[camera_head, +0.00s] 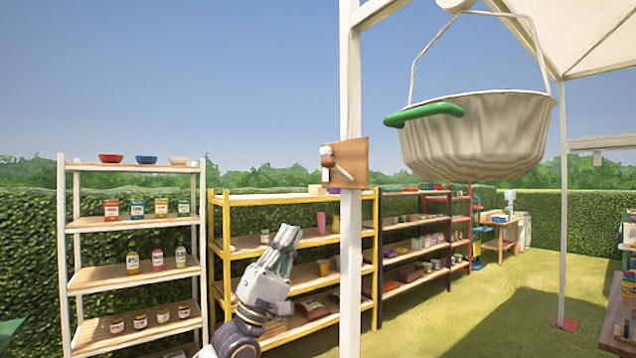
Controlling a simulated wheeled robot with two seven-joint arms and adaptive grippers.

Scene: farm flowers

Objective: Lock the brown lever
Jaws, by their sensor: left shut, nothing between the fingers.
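The brown lever (340,170) is a small handle on a brown wooden plate (354,158), fixed to a white post (350,90). The lever slants down to the right from a pale knob (326,152) at its upper left. My left gripper (289,236) is below and to the left of the plate, apart from it, pointing up. Its fingers are together and empty. My right gripper is not in view.
A white hanging basin (480,135) with a green handle (424,113) hangs right of the post. A white shelf (130,222), a yellow shelf (290,200) and a dark shelf stand behind. Open grass (500,290) lies to the right.

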